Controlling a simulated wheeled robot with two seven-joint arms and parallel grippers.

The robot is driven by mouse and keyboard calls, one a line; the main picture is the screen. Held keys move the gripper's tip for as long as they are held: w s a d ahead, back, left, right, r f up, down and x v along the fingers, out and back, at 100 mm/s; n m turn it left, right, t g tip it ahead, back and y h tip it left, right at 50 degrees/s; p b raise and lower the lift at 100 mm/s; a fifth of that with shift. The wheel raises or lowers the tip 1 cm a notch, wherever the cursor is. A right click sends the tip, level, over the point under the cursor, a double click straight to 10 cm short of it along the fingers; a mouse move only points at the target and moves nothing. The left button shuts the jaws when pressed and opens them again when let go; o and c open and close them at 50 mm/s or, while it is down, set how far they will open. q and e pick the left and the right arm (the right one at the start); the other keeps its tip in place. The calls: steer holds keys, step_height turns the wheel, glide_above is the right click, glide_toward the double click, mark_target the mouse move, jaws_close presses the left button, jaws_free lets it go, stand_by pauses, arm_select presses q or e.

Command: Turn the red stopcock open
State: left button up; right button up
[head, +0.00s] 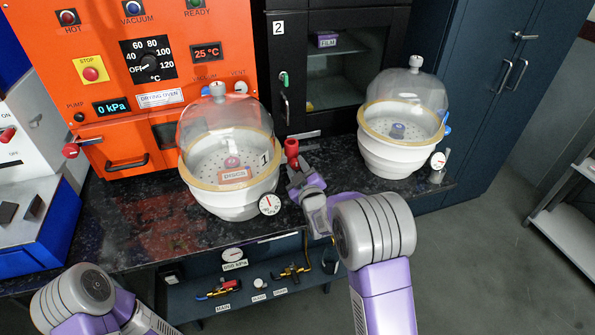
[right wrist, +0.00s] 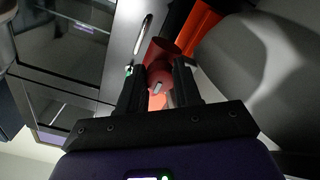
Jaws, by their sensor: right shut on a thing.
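The red stopcock (head: 291,148) is at the right side of the desiccator labelled 1 (head: 222,198), a white bowl with a clear dome. My right gripper (head: 295,170) reaches it from the front. In the right wrist view the red stopcock (right wrist: 162,52) sits between the two dark fingers of my right gripper (right wrist: 159,78), which are shut on it. The fingers hide part of it, and I cannot tell its exact turn angle. My left arm shows at the lower left of the head view, but its gripper is out of the picture.
A second domed desiccator (head: 392,158) with a blue stopcock (head: 447,120) stands to the right. An orange drying oven (head: 130,125) and a black cabinet (head: 300,110) stand behind. A round gauge (head: 270,204) is close left of my right gripper. A shelf (head: 210,307) below holds valves.

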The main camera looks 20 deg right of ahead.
stand_by(0.5)
steer(key=o, duration=1)
steer(key=shift+o, duration=0.2)
steer(key=s+p, duration=0.1)
steer(key=s, duration=0.6)
steer(key=shift+s, duration=0.3)
steer(key=shift+d, duration=0.1)
